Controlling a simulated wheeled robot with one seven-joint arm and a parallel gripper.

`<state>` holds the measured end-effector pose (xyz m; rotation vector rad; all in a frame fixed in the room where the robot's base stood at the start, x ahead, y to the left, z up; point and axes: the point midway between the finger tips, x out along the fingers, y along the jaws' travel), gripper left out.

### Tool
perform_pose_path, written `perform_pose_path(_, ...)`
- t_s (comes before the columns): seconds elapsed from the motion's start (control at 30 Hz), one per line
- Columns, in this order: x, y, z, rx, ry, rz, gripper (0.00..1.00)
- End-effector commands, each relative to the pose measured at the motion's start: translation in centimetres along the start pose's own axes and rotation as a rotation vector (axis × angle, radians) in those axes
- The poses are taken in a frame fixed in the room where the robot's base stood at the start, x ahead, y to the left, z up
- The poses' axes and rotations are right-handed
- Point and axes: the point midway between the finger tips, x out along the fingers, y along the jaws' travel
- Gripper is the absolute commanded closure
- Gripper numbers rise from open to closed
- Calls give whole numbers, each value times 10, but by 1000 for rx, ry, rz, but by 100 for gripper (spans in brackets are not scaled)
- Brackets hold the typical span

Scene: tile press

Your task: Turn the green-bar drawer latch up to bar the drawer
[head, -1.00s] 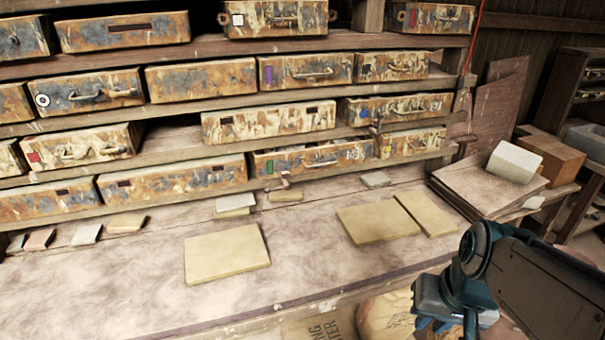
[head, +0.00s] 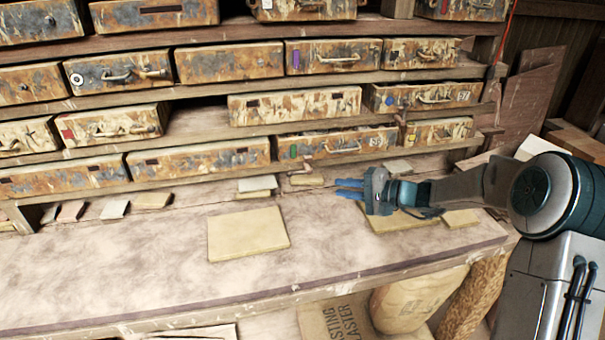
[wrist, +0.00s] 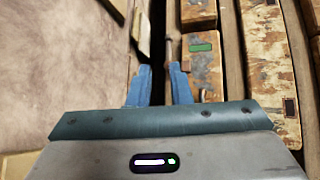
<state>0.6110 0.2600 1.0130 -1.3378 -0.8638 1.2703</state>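The green-bar drawer (head: 335,143) sits in the lowest row, with a green mark and a bar handle; its green bar (wrist: 203,47) shows in the wrist view. Its latch (head: 302,170) is a small brown lever at the shelf edge below the drawer front. In the wrist view the latch (wrist: 170,45) is a thin rod just beyond my fingertips, lying roughly along the shelf edge. My gripper (head: 338,188) has blue fingers and is right of the latch in the head view. In the wrist view the gripper (wrist: 160,68) is open and empty. Contact with the latch cannot be told.
A workbench (head: 130,275) lies below the drawers. Yellowish tiles, one a large tile (head: 247,233), lie on it, with small tiles along the back. Another latch (head: 400,120) stands near the drawers at right. The bench front is mostly clear.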

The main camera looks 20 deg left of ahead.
Motion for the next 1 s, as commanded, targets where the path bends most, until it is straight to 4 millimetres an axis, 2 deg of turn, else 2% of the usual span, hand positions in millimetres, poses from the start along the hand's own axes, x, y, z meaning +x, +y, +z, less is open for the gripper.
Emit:
perform_pose_path(0.03,3,0,-9,14,12,-31,82)
perform_pose_path(0.13,6,-1,-18,26,28,-71,82)
perform_pose_path(0.33,23,-5,-21,31,31,-86,82)
perform_pose_path(0.8,116,-13,-24,31,32,-84,82)
perform_pose_path(1.0,139,-13,-25,31,33,-82,82)
